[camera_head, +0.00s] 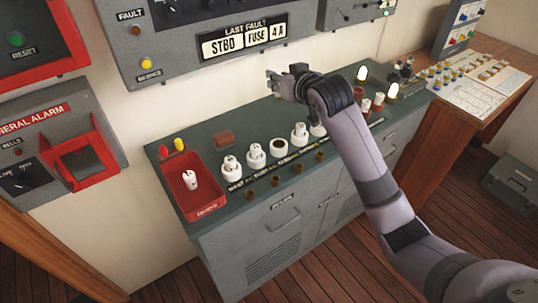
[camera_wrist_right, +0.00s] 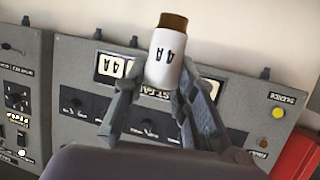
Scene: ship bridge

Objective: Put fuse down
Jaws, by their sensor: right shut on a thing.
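My right gripper (camera_head: 284,84) is above the back of the grey-green cabinet top, below the fault panel. In the right wrist view the gripper (camera_wrist_right: 160,84) is shut on a white fuse (camera_wrist_right: 166,61) with a brown end, marked 4 A. I cannot make out this fuse in the head view. A row of white round fuse holders stands on the cabinet (camera_head: 232,200). One holder (camera_head: 278,147) shows a dark open centre; others, such as the holder at the left end (camera_head: 230,166), have white fuses or caps in them. My left gripper is not in view.
A red tray (camera_head: 180,203) with a white fuse (camera_head: 190,179) inside stands at the cabinet's left end. Red and yellow pieces stand behind it. The fault panel (camera_head: 190,60) reads STBD FUSE 4 A. Lit lamps (camera_head: 391,91) stand at the right.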

